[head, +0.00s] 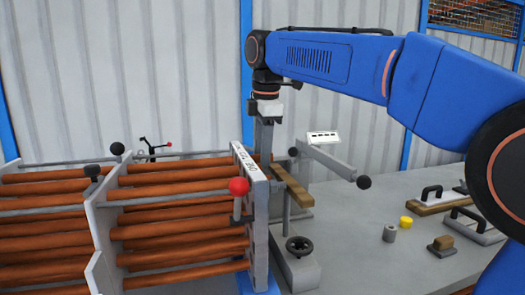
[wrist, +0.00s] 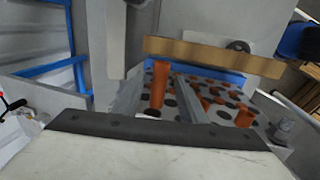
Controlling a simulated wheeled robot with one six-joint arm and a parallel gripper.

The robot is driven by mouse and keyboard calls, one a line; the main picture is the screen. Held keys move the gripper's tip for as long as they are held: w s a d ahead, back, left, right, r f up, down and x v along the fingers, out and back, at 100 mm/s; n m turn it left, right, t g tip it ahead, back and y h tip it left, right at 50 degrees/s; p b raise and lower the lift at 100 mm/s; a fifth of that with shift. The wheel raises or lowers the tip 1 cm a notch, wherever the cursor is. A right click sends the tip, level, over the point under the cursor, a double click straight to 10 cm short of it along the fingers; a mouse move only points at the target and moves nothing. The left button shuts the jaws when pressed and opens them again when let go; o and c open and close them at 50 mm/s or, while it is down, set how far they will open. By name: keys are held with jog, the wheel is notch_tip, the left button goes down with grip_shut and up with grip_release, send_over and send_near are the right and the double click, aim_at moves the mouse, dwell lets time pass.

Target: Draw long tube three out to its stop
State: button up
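Long copper-brown tubes (head: 175,231) lie in a rack on the left in the head view, running into an upright pale end plate (head: 250,165). In the wrist view a perforated tube sheet (wrist: 188,108) shows dark holes and several orange tube ends. One tube (wrist: 158,88) sticks out clearly farther than the others. I cannot tell which is tube three. My gripper (head: 266,122) hangs beside the far end of the end plate, by a grey post. Its fingertips are hard to separate from the grey parts around them, and no tube is visibly held.
A wooden bar (wrist: 210,52) crosses just beyond the tube sheet. A red knob (head: 238,186) stands at the end plate. A grey arm with a black knob (head: 364,182) sticks out to the right. A black handwheel (head: 299,245) and small parts occupy the bench (head: 350,225).

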grip_shut()
jog(key=w+d, duration=0.2)
jog(key=d, duration=0.7)
jog(key=shift+w+d, duration=0.35)
jog(key=shift+w, duration=0.05)
grip_release()
jog(key=shift+d, duration=0.15)
jog(key=shift+r, duration=0.1)
jog(key=s+r, duration=0.3)
jog(key=r, duration=1.4)
jog(key=shift+d, duration=0.4)
jog(key=shift+s, duration=0.15)
